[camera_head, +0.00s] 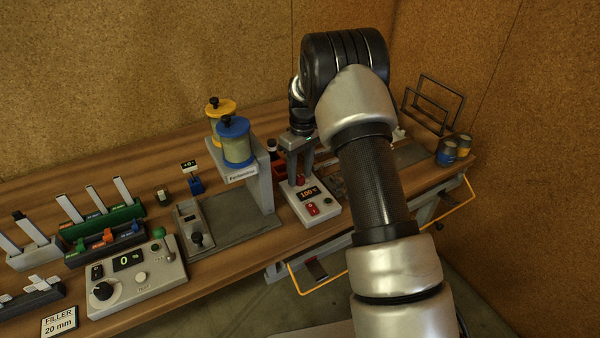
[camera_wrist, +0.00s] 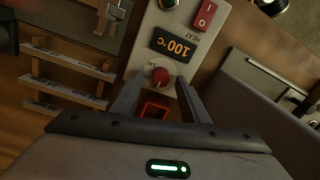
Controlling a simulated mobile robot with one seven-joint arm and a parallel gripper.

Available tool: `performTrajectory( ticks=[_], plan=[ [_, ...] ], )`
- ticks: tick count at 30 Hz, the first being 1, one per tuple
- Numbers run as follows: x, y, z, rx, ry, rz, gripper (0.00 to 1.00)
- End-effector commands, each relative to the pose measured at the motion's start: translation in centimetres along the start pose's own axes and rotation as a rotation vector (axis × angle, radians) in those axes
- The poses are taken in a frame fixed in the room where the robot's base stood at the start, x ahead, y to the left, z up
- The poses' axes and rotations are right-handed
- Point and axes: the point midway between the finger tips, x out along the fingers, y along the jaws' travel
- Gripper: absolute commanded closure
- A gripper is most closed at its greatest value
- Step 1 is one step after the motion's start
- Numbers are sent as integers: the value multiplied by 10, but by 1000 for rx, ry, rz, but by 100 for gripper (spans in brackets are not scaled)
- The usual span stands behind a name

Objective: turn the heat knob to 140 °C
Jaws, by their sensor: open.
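The red heat knob (camera_wrist: 160,76) shows in the wrist view on a light grey control box (camera_wrist: 148,40). The display (camera_wrist: 174,44) beside it reads 100 °C. My gripper (camera_wrist: 159,82) is open, with one finger on each side of the knob; I cannot tell whether either finger touches it. In the head view my gripper (camera_head: 297,146) points down over the back of the control box (camera_head: 324,214), whose display (camera_head: 309,193) also shows 100.
A red I/O switch (camera_wrist: 204,15) sits beside the display. A grey stand with yellow (camera_head: 220,108) and blue (camera_head: 235,142) canisters stands close left of my gripper. Another control panel (camera_head: 135,278) reading 0 % is at the front left. Tins (camera_head: 447,152) stand at right.

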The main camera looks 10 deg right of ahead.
Motion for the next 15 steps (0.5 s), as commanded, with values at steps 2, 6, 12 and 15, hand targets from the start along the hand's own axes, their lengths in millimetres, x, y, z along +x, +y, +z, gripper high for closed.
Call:
performTrajectory(
  ticks=[2, 6, 12, 15],
  plan=[
    [3, 0, 0, 0, 0, 0, 59],
    [3, 0, 0, 0, 0, 0, 59],
    [3, 0, 0, 0, 0, 0, 76],
    [3, 0, 0, 0, 0, 0, 93]
  ],
)
